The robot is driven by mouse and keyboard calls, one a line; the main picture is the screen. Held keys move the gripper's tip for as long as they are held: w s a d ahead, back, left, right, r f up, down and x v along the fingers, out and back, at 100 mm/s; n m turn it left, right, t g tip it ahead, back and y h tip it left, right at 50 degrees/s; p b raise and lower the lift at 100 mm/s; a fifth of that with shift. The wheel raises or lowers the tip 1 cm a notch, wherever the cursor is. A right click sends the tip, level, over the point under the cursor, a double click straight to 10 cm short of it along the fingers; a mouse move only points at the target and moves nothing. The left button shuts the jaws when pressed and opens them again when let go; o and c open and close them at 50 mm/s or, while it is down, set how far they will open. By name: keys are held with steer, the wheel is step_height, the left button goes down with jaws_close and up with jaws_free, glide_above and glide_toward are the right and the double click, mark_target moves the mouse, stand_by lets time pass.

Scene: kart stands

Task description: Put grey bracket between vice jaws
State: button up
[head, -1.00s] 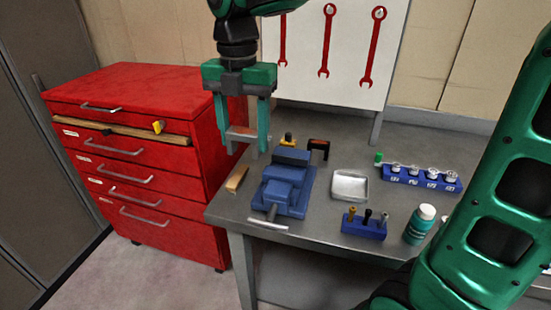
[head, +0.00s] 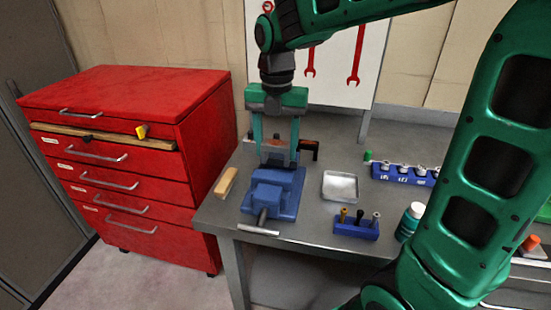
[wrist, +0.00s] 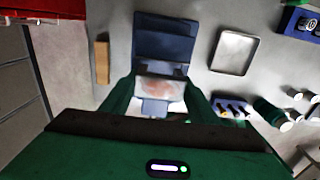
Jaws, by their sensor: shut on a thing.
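My gripper (head: 275,158) is shut on the grey bracket (head: 275,145), which spans the gap between its two green fingers. The bracket (wrist: 160,96) also shows in the wrist view, grey with a reddish patch on its face. The blue vice (head: 276,192) stands on the bench with its handle toward the front edge. My gripper is over the rear part of the vice in the head view. The vice (wrist: 165,45) also shows in the wrist view, partly behind the bracket. I cannot tell whether the bracket is between the jaws or above them; the fingers hide the jaw gap.
A tan block (head: 226,182) lies left of the vice. A square metal tray (head: 341,199) and a blue holder with several tools (head: 357,229) are to the right. A dark bracket-like thing (head: 309,147) stands close behind the gripper. A red cabinet (head: 125,110) is at the left.

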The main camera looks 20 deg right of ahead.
mark_target(276, 159)
steer(key=shift+f, duration=1.95)
steer(key=o, duration=1.4)
steer(key=shift+f, duration=0.15)
step_height(276, 159, up, 12)
steer(key=shift+r, duration=0.15)
steer(key=shift+s, duration=0.1)
